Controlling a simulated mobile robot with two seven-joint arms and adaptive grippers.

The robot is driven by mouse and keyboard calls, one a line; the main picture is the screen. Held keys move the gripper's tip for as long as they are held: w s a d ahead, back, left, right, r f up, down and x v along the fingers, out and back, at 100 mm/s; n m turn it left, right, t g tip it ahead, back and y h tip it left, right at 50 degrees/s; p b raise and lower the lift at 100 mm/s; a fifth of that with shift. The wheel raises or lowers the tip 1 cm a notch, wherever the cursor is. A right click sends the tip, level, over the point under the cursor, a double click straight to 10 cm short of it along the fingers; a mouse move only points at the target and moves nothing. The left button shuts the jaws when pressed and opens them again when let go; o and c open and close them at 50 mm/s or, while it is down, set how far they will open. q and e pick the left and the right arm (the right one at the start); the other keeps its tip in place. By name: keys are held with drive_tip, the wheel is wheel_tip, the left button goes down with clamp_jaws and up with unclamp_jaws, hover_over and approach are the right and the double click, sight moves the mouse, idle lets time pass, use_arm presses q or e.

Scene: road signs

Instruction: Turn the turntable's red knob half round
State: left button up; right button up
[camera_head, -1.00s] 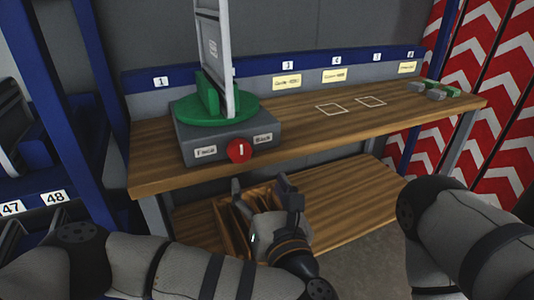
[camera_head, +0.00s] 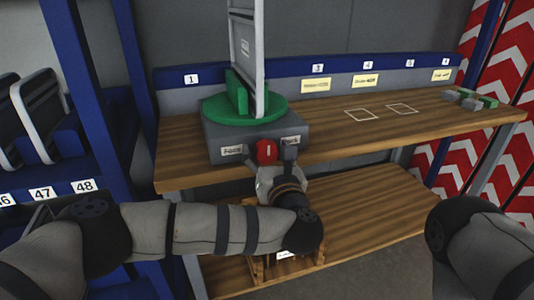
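The red knob (camera_head: 266,151) is on the front of the turntable's grey base (camera_head: 221,137), between two small labels. A white mark on the knob stands about upright. The green turntable disc (camera_head: 213,108) on top carries a green holder (camera_head: 236,92) with an upright, grey-framed panel (camera_head: 246,50). My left gripper (camera_head: 268,156) is in front of the base, with its fingers spread on either side of the knob. It looks open, and I cannot tell whether a finger touches the knob. My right gripper is out of view; only part of that arm shows at the lower right.
The wooden bench (camera_head: 340,143) has two white outlined squares and small grey and green blocks (camera_head: 470,99) at its right end. A wooden crate (camera_head: 258,262) sits on the lower shelf (camera_head: 370,205), below my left gripper. A blue rack post (camera_head: 82,90) stands left.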

use_arm(q)
drive_tip(key=c, duration=1)
drive_tip(key=shift+f+n+b, duration=0.3)
drive_tip(key=shift+n+b, duration=0.45)
drive_tip(key=shift+n, duration=0.35)
drive_tip(key=shift+n+b, duration=0.85)
drive_tip(key=shift+n, duration=0.25)
drive_tip(key=shift+n+b, duration=0.95)
drive_tip(key=shift+n, duration=0.05)
drive_tip(key=shift+r+n+b, duration=0.2)
drive_tip(key=shift+n+b, duration=0.1)
drive_tip(key=shift+n, duration=0.1)
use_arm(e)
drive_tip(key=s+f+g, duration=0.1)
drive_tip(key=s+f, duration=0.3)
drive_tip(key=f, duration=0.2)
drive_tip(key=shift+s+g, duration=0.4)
use_arm(q)
drive_tip(key=o, duration=1.2)
